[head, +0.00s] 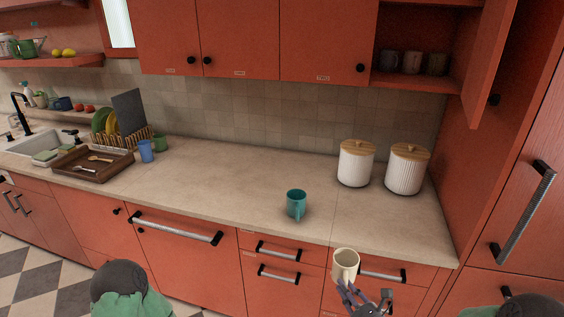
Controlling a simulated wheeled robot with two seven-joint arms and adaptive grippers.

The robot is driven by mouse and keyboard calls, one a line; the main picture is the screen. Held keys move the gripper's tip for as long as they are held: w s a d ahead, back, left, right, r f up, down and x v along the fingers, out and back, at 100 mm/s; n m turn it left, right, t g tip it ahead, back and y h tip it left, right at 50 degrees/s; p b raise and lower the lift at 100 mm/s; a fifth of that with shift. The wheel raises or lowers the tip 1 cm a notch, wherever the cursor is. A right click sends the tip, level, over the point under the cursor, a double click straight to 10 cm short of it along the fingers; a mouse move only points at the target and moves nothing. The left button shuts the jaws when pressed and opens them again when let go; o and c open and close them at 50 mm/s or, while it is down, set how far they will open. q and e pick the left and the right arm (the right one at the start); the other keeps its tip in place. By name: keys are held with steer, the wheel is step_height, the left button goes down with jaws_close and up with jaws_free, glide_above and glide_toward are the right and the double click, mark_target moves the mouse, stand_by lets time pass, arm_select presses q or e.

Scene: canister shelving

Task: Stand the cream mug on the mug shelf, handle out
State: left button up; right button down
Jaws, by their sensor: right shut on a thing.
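The cream mug (345,264) is upright in the lower middle right of the head view, in front of the counter's front edge and the drawers. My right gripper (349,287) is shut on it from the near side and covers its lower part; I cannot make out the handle. The open wall cupboard at the upper right has a mug shelf (446,84) with several dark mugs (411,62) standing in a row. My left gripper is not in view.
A teal mug (296,203) stands on the counter (230,185) near its front edge. Two white canisters with wooden lids (356,165) (407,170) stand below the open cupboard. The cupboard door (490,60) hangs open on the right. The middle of the counter is clear.

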mark_target(347, 278)
steer(key=shift+m+t+h, duration=0.4)
steer(key=shift+h, duration=0.3)
steer(key=r, duration=0.4)
steer(key=shift+w+a+r, duration=0.15)
steer(key=shift+w+r, duration=0.1)
steer(key=shift+w, duration=0.05)
steer(key=shift+r, duration=0.5)
